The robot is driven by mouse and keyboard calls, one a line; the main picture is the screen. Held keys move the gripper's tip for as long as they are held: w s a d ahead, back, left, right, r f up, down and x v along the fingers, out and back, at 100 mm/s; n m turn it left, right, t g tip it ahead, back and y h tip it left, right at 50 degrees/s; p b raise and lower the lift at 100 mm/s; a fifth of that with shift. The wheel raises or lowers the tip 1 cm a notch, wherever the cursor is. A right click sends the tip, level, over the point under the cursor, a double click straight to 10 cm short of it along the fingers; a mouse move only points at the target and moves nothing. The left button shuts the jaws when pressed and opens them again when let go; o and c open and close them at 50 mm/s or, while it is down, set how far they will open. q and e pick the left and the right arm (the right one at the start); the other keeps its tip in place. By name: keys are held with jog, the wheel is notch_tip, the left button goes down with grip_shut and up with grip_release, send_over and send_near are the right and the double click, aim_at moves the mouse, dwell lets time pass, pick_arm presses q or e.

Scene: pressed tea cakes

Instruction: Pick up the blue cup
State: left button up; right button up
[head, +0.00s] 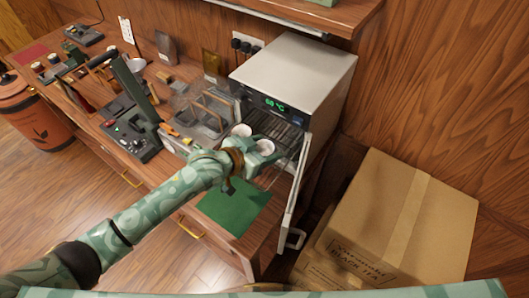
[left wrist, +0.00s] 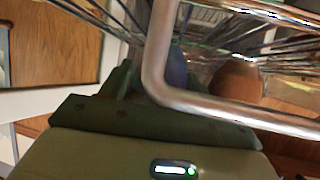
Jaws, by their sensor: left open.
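My left gripper (head: 264,152) is open at the open front of the white drying oven (head: 290,75). In the left wrist view a blue rounded shape (left wrist: 177,70), likely the blue cup, shows close to the green jaw of my left gripper (left wrist: 155,82). A bent metal bar (left wrist: 155,60) crosses in front of it. A brown-orange rounded thing (left wrist: 236,82) stands to its right behind the bar. I cannot make out the blue cup in the head view. Two pale round shapes show by the gripper there; I cannot tell what they are. My right gripper is not in view.
The oven door (head: 297,190) stands open to the right of my left arm, close to it. Wire racks show inside the oven. A green mat (head: 235,207) lies on the counter below. Cardboard boxes (head: 400,215) stand at the right. Machines and tools crowd the counter leftward.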

pick_arm(q)
jog(key=c, duration=0.7)
